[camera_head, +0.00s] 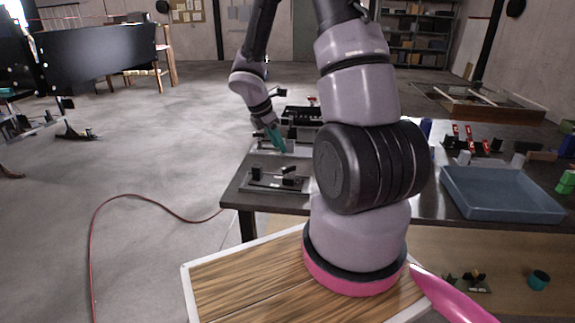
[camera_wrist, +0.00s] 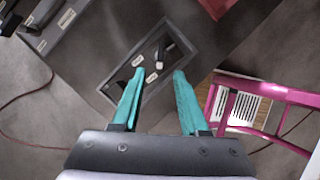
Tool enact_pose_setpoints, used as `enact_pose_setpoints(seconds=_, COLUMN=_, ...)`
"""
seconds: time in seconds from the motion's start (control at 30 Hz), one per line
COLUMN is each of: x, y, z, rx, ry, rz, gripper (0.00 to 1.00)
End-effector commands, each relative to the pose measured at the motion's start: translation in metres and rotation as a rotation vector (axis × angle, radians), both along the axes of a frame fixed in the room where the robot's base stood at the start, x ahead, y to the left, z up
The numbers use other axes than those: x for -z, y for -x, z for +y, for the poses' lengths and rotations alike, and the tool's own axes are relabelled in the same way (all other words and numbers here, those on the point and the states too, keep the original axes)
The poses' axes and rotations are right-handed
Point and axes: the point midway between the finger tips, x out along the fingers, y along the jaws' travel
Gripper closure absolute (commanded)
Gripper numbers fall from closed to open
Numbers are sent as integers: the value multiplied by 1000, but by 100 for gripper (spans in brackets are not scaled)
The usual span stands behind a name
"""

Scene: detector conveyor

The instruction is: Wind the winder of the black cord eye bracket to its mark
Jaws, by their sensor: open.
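My gripper (camera_head: 277,139) has teal fingers and is open over the left part of the table. In the wrist view the open fingers (camera_wrist: 158,74) point toward a dark grey rectangular frame (camera_wrist: 118,82), with no contact visible. Inside the frame lie a small black part (camera_wrist: 179,44) and pale label-like pieces. In the head view, a low plate (camera_head: 262,186) with small upright black pieces (camera_head: 289,175) stands near the table's front left corner. I cannot tell for certain which part is the cord eye bracket's winder. Its mark cannot be made out.
A black device (camera_head: 303,115) stands behind my gripper; what looks like it shows with white labels in the wrist view (camera_wrist: 48,38). A blue-grey tray (camera_head: 500,200) is at the table's right. A red cable (camera_head: 120,198) lies on the open floor at left.

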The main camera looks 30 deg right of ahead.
Motion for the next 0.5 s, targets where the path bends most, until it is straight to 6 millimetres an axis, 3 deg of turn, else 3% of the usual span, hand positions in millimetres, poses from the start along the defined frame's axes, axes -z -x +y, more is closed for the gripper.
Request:
enact_pose_setpoints(seconds=0.3, x=56, y=-1, z=-23, rx=3, ry=-1, rz=4, gripper=56)
enact_pose_setpoints(seconds=0.5, x=80, y=-2, z=-33, rx=4, ry=-1, rz=2, gripper=56)
